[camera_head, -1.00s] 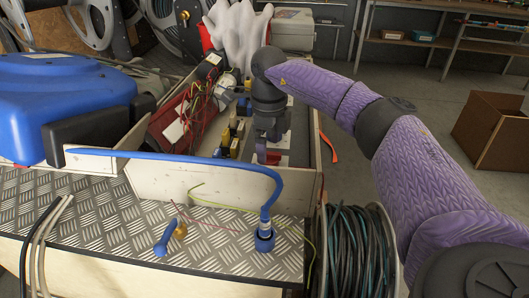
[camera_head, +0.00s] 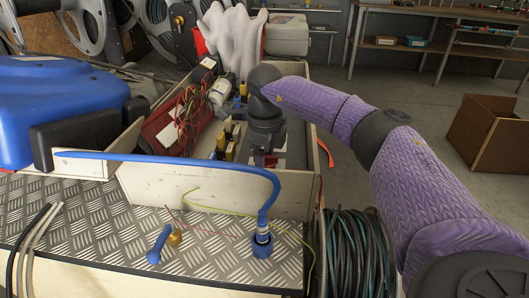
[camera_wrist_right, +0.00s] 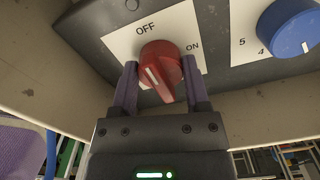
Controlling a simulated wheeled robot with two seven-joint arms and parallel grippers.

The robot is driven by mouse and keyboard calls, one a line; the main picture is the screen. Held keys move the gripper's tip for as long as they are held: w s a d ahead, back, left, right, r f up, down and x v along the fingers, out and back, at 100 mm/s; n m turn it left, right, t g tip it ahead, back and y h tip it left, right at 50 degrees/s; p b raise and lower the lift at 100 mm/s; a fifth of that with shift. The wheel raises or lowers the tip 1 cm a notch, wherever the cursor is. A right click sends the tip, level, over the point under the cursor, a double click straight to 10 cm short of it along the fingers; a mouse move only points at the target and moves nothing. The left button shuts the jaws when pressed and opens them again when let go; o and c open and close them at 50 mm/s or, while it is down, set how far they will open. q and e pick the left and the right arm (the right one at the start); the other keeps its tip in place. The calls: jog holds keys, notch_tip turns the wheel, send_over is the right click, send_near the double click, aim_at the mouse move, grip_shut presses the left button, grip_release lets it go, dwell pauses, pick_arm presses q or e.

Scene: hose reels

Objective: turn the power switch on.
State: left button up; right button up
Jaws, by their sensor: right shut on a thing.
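The power switch is a red rotary knob (camera_wrist_right: 162,68) on a white plate (camera_wrist_right: 118,42) marked OFF above and ON to the right. In the head view my right gripper (camera_head: 266,146) points down inside the bench's walled section, and mostly hides the switch. My left gripper is not in view.
A blue knob (camera_wrist_right: 290,25) with numbers sits right of the switch. A pale wooden wall (camera_head: 205,190) stands in front of the panel, with a blue hose (camera_head: 190,163) over it. A coil of dark hose (camera_head: 350,255) hangs at the bench's right side.

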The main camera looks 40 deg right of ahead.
jog(key=shift+r+m+p, duration=0.25)
jog(key=shift+m+p, duration=0.45)
jog(key=shift+p, duration=0.35)
jog(key=m+p, duration=0.4)
jog(key=p, duration=0.1)
jog(key=shift+d+m+p, duration=0.1)
jog(key=shift+m+p, duration=0.6)
jog(key=shift+m, duration=0.3)
jog(key=m+p, duration=0.2)
jog(key=m, duration=0.1)
jog(key=shift+m, duration=0.3)
jog(key=m+p, duration=0.2)
jog(key=m, duration=0.1)
jog(key=shift+d+f+m, duration=0.1)
jog(key=shift+m, duration=0.2)
jog(key=shift+m+p, duration=0.5)
jog(key=shift+m, duration=1.1)
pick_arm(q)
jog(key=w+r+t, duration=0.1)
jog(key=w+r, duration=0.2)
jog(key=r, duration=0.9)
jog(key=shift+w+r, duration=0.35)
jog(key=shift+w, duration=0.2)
pick_arm(e)
jog(key=shift+f, duration=0.1)
